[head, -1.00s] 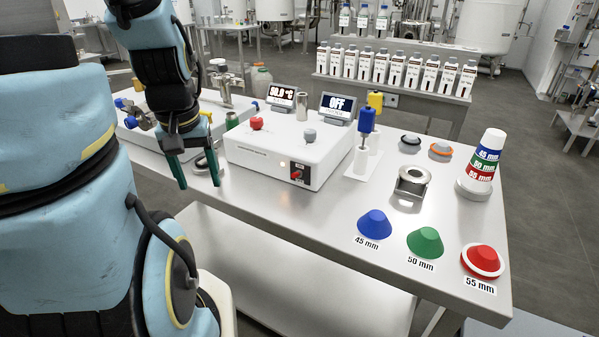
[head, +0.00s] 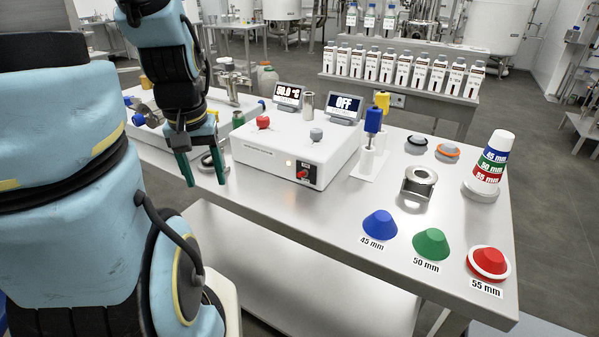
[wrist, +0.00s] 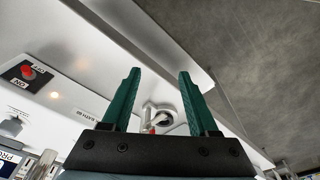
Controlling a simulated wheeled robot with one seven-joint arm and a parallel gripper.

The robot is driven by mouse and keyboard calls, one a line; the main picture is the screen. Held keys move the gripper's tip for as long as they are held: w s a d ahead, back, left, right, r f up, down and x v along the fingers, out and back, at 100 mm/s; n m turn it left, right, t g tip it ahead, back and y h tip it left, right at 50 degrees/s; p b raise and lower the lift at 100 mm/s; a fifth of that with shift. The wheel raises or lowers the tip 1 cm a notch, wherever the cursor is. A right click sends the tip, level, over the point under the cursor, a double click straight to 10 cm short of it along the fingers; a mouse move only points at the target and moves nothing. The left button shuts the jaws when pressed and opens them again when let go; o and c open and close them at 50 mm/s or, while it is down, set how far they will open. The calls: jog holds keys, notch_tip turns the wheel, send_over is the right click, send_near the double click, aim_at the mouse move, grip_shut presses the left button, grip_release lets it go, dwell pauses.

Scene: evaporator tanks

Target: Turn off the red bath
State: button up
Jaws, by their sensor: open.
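A white bath unit (head: 290,155) stands on the steel table. It has a red knob (head: 263,122) and a grey knob (head: 316,134) on top. A red switch (head: 303,174) sits on a black plate on its front, beside a small glowing light (head: 289,163). The left display (head: 288,95) appears to read 50.0 °C; the right display (head: 341,106) reads OFF. My gripper (head: 206,182) is open and empty, left of the unit and apart from it; its green fingers show in the wrist view (wrist: 160,78).
A metal ring stand (head: 420,184), coloured cones (head: 380,225) and a striped cone stack (head: 490,163) occupy the table's right. Another white unit lies behind my gripper. The table's front edge is clear.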

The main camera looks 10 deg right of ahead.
jog(key=shift+w+d, duration=0.15)
jog(key=shift+d, duration=0.1)
jog(key=shift+c, duration=0.8)
jog(key=w+d+r+n+b, duration=0.1)
jog(key=d, duration=0.3)
jog(key=d+r+n+y+b, duration=0.1)
jog(key=d, duration=0.2)
jog(key=w+d+r+n+g+b, duration=0.1)
jog(key=d+r, duration=0.1)
jog(key=d, duration=0.2)
jog(key=shift+w+d+n+y, duration=0.3)
jog(key=shift+w+d+n, duration=0.05)
jog(key=shift+n, duration=0.05)
grip_shut()
jog(key=s+d+r+n+t+y+b, duration=0.1)
jog(key=s+d+r+n+y+b, duration=0.1)
jog(key=d+r+n, duration=0.4)
jog(key=s+d+r+b, duration=0.1)
jog(key=s+d+r, duration=0.1)
jog(key=d, duration=0.5)
jog(key=shift+s+d+r+y, duration=0.15)
jog(key=shift+s+r+y, duration=0.2)
jog(key=shift+r, duration=0.4)
